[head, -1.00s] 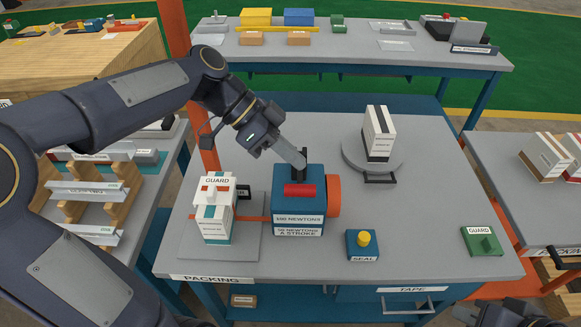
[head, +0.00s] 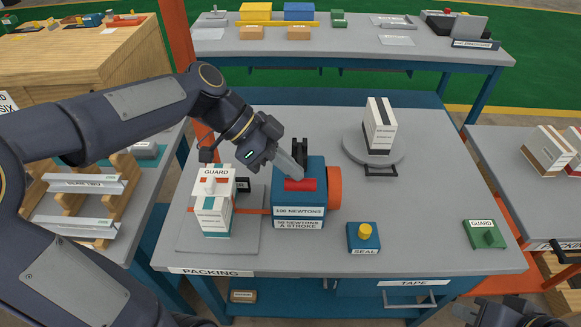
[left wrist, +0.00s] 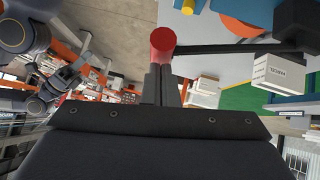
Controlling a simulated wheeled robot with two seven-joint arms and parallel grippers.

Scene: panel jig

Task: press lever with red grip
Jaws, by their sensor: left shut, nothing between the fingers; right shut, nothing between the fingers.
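The lever's red grip (head: 300,185) lies across the front of the blue press box (head: 298,210), whose labels mention newtons and a stroke. My left gripper (head: 297,174) is shut and empty, its tip at the grip's upper edge in the head view. In the left wrist view the red grip (left wrist: 163,41) shows end-on, right at the tips of the shut fingers (left wrist: 160,68); whether they touch cannot be told. The dark lever arm (left wrist: 225,48) runs right from it. Only dark parts of my right arm show at the bottom right; its fingers are out of view.
A white guard-labelled carton stack (head: 214,205) stands left of the press, close to my left forearm. A yellow-topped seal button (head: 364,236) is to its right. A striped carton (head: 379,127) stands on a round turntable behind. A green guard block (head: 484,235) lies far right.

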